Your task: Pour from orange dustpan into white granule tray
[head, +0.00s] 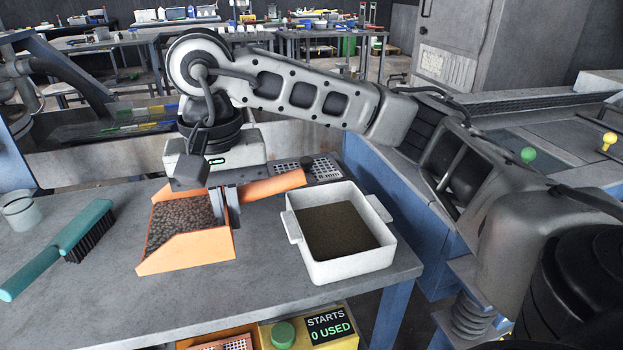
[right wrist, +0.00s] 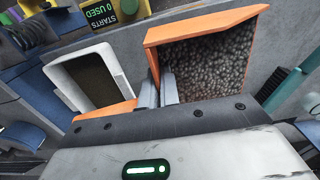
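The orange dustpan (head: 188,255) is on the grey table and looks level, full of grey-brown granules (head: 178,222); it also shows in the right wrist view (right wrist: 200,30). Its handle (head: 272,187) points right, toward the white tray. My right gripper (head: 225,207) reaches down at the pan's handle side. Its two fingers (right wrist: 160,92) are close together with a thin orange part of the dustpan between them. The white granule tray (head: 347,267) stands right of the dustpan, with a flat dark brown surface inside; it also shows in the right wrist view (right wrist: 118,58). My left gripper is not seen.
A teal brush (head: 62,248) with dark bristles lies left of the dustpan, and a clear cup (head: 20,212) stands at the left edge. A yellow box with a counter display (head: 330,326) sits below the table's front edge.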

